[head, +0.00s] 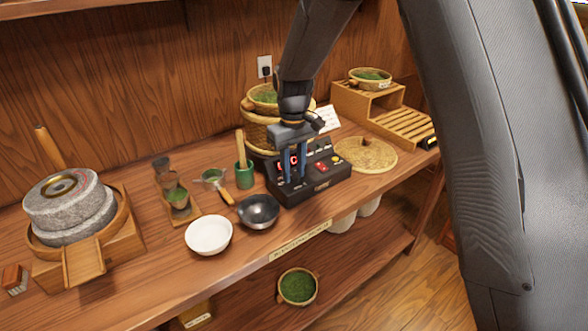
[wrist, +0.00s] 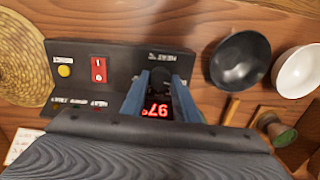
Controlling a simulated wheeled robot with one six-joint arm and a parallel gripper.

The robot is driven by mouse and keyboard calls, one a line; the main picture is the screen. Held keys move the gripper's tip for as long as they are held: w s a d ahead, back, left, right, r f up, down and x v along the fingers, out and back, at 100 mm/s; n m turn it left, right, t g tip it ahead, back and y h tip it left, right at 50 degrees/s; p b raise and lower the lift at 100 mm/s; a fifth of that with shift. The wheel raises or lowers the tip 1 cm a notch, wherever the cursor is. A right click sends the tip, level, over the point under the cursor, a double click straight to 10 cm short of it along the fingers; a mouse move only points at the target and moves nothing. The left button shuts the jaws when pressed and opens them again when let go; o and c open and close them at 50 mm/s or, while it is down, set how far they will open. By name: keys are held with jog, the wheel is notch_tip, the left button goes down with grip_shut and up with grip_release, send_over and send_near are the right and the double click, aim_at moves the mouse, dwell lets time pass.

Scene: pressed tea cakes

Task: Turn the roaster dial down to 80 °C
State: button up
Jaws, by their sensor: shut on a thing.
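The dark round dial (wrist: 160,75) sits between my two blue fingers. My gripper (wrist: 160,80) is shut on the dial, one finger on each side. A display (wrist: 156,110) with red digits is partly framed by the fingers; the digits are inverted and I cannot read them surely. In the head view my gripper (head: 293,180) points down at the box's left part, and the dial is hidden behind it.
A red switch (wrist: 99,70) and a yellow button (wrist: 65,71) are on the same panel. A black bowl (head: 258,212) and a white bowl (head: 209,235) stand beside the box. A woven mat (head: 372,154) lies right.

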aim_at(294, 174)
jog(key=shift+w+r+n, duration=0.15)
jog(key=shift+n, duration=0.25)
jog(key=o, duration=0.8)
jog(key=shift+r+b, duration=0.95)
jog(key=shift+r, duration=2.9)
jog(key=s+d+f+m, duration=0.2)
jog(key=s+d, duration=0.3)
jog(key=s, duration=0.2)
jog(key=s+d+f+m, duration=0.2)
jog(key=s+d, duration=0.4)
jog(key=s, duration=0.2)
jog(key=s+d+f+m+t, duration=0.1)
jog(key=s+d+f+m, duration=0.1)
jog(key=s+d, duration=0.4)
jog(key=shift+s+d+f+m, duration=0.15)
jog(key=shift+s+m, duration=0.1)
jog(key=shift+s, duration=0.4)
jog(key=shift+s+d+r+m, duration=0.1)
jog(key=shift+s+m, duration=0.15)
jog(key=shift+s, duration=0.35)
